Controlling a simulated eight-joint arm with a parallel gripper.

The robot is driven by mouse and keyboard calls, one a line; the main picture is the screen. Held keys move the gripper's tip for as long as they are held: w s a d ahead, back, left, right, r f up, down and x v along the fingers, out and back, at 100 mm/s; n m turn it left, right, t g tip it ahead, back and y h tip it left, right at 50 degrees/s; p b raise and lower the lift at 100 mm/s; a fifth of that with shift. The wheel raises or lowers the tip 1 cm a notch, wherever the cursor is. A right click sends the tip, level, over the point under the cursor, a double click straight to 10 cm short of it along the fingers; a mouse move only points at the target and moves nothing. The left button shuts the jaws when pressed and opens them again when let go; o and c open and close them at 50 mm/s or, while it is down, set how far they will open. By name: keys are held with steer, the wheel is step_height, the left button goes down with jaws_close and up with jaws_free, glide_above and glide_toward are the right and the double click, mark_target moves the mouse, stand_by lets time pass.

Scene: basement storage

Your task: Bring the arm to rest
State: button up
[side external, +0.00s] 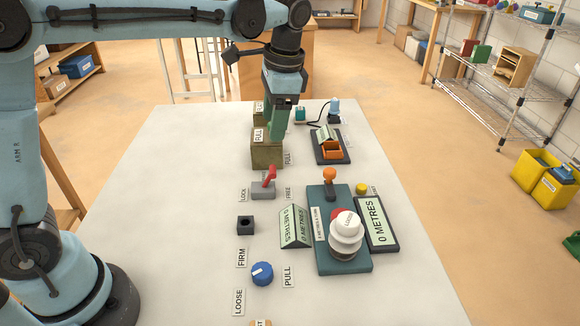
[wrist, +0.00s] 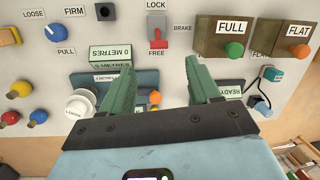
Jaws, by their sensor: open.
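My gripper (side external: 276,133) hangs over the work table (side external: 190,190), in front of the box labelled FULL (side external: 266,156) in the side view. In the wrist view its two green fingers (wrist: 160,70) stand well apart, with nothing between them. The red lever (side external: 269,175) on its grey base leans towards the label FREE. In the wrist view the red lever (wrist: 157,42) is beyond the fingertips and apart from them. Whether the fingers touch the FULL box cannot be told from the side view; they look clear of it in the wrist view.
A teal plate (side external: 327,262) carries a white knob (side external: 346,236) and an orange-topped lever (side external: 330,180). Beside it is a 0 METRES display (side external: 381,221). A blue knob (side external: 262,273) stands nearer. The table's left side is clear.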

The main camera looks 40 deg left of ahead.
steer(key=s+a+f+n+t+h, duration=0.1)
steer(key=s+f+n+t, duration=0.1)
steer(key=s, duration=0.4)
steer(key=s+a+f+n+t+h, duration=0.1)
steer(key=s+f+n+t, duration=0.1)
steer(key=s+n+t, duration=0.2)
steer(key=s+t, duration=0.1)
steer(key=s, duration=0.2)
steer(key=shift+a+n+t, duration=0.3)
steer(key=shift+a+n, duration=0.05)
steer(key=shift+n, duration=0.05)
